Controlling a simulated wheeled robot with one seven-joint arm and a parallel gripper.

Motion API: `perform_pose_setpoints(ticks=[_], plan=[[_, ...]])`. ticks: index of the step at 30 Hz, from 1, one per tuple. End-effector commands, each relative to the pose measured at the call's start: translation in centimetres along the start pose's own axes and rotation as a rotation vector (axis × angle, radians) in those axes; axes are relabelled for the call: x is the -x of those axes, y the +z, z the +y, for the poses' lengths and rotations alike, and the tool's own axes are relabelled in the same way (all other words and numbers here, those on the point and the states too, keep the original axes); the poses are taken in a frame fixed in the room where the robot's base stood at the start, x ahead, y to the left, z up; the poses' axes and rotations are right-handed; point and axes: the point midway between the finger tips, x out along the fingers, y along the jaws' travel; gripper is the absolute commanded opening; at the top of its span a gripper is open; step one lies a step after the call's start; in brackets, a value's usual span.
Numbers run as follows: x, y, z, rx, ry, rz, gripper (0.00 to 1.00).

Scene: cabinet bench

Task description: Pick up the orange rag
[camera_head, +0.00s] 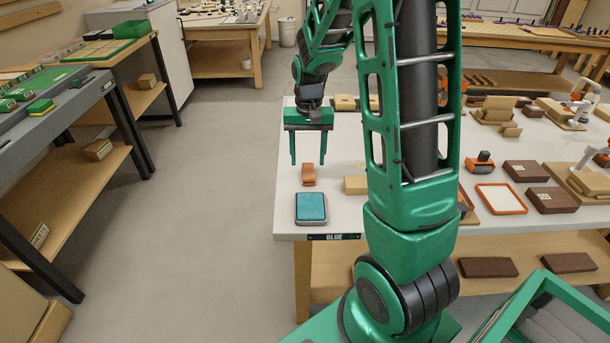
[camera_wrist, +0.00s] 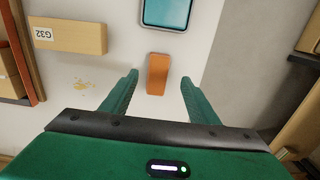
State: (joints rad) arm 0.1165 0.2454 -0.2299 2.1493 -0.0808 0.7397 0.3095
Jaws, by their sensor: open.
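The orange rag (camera_head: 308,175) is a small folded block on the white table (camera_head: 284,210), near its left edge. It also shows in the wrist view (camera_wrist: 158,74), upright in the picture and between the lines of the two fingers. My gripper (camera_head: 308,163) is green, open and empty, with its fingers pointing down. In the wrist view the fingertips (camera_wrist: 158,72) stand to the left and right of the rag with a gap on each side. The height of the fingertips over the table is hard to tell.
A blue-topped tray (camera_head: 311,207) lies just in front of the rag, also in the wrist view (camera_wrist: 167,12). A tan box marked G32 (camera_wrist: 68,36) lies beside the rag. A brown stain (camera_wrist: 83,85) marks the table. Floor (camera_head: 215,200) is open left of the table.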

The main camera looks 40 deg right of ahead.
Motion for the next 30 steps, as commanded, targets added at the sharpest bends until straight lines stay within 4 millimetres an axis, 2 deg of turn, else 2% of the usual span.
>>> perform_pose_setpoints(ticks=[5,12,15,23,24,29,30], plan=[[-1.1,0.1,0.1,0.0,0.001,-0.002,0.55],[-4.5,0.3,0.3,0.0,0.001,-0.004,0.55],[-5.2,0.2,0.2,0.0,0.001,-0.002,0.55],[-5.6,0.2,0.2,0.0,0.0,0.0,0.55],[-5.6,0.2,0.2,0.0,0.0,0.0,0.52],[-5.5,0.2,0.2,0.001,0.0,0.0,0.14],[-5.5,0.2,0.2,0.001,0.0,0.0,0.11]])
